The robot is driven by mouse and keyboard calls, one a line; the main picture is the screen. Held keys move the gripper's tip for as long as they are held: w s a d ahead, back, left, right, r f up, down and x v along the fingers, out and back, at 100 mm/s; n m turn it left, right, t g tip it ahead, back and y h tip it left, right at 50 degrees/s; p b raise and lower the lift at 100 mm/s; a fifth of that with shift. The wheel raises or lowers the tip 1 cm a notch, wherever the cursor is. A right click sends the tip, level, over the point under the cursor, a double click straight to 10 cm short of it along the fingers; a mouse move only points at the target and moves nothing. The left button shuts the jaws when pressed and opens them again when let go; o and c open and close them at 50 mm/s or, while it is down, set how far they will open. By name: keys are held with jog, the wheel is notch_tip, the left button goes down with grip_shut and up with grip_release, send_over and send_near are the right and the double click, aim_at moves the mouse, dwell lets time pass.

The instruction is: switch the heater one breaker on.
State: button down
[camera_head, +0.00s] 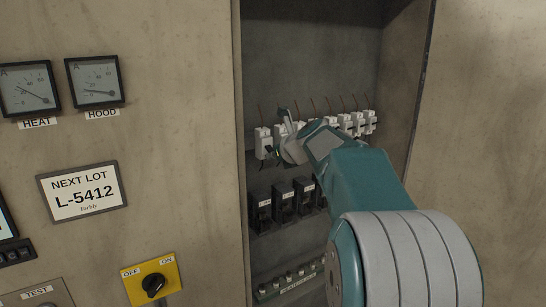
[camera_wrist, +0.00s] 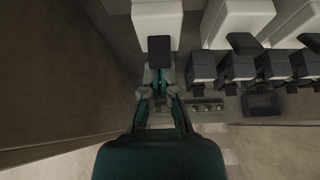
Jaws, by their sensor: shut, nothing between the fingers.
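A row of white breakers (camera_head: 263,142) runs across the upper part of the open cabinet recess. Their small labels are not readable, so I cannot tell which one is heater one. My gripper (camera_head: 290,148) is at the left part of this row and hides some breakers behind it. In the wrist view my gripper (camera_wrist: 158,88) is shut and empty. Its fingertips are just below a dark block (camera_wrist: 160,50) in front of a white breaker body (camera_wrist: 156,17). Whether they touch it is unclear.
Black labelled units (camera_head: 283,204) sit below the white row, and a terminal strip (camera_head: 288,283) lies lower. The cabinet's left edge (camera_head: 239,160) is close to my gripper. Left of it are a HEAT meter (camera_head: 27,88), a HOOD meter (camera_head: 93,81) and a yellow rotary switch (camera_head: 152,282).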

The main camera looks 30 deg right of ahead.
aim_at(270, 148)
jog(key=shift+r+g, duration=0.45)
jog(key=shift+g, duration=0.75)
dwell(0.3)
jog(key=shift+s+r, duration=0.1)
jog(key=shift+r, duration=0.2)
jog(key=shift+r, duration=0.75)
